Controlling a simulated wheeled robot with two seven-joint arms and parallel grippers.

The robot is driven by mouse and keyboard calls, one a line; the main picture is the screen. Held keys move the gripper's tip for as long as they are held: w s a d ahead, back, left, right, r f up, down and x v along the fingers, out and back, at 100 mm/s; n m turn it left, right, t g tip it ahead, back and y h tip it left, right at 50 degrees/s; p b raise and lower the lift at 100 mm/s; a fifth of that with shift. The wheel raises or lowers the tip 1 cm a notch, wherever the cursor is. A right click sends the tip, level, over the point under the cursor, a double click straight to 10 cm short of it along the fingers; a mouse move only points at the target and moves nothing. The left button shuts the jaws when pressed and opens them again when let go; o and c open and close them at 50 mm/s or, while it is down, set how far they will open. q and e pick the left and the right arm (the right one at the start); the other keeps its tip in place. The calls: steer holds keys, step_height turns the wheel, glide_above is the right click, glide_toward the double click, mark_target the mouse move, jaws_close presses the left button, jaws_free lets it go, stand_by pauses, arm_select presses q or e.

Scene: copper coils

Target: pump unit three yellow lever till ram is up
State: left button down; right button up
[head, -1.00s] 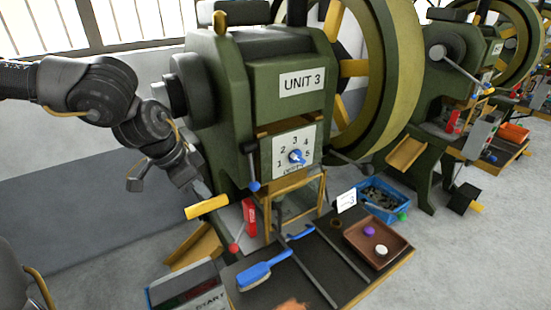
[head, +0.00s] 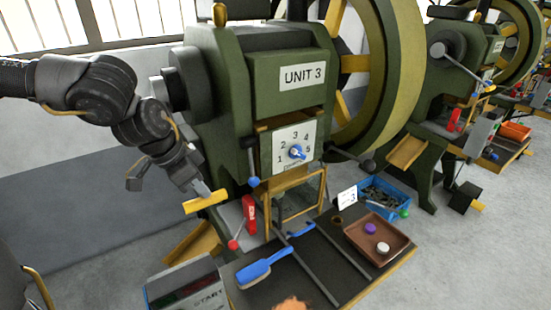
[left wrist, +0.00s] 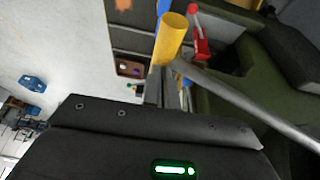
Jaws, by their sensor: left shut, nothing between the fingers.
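The green press marked UNIT 3 (head: 262,110) stands in the middle of the head view. Its lever's yellow grip (head: 204,202) sticks out at the press's lower left. The yellow grip also shows in the left wrist view (left wrist: 171,40), just beyond the fingertips, with a grey bar running to the right. My left gripper (head: 199,188) is shut and empty, its tips right above the yellow grip in the picture. I cannot tell whether they touch. The ram itself cannot be made out. My right gripper is not in view.
Below the press, a dark bench (head: 325,262) holds a blue brush (head: 264,268) and a brown tray (head: 352,232) with small discs. A red-knobbed lever (head: 233,244) and a START box (head: 185,285) are near. A blue bin (head: 384,196) stands behind. Open floor lies left.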

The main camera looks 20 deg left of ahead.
arm_select(q)
steer(key=shift+f, duration=0.65)
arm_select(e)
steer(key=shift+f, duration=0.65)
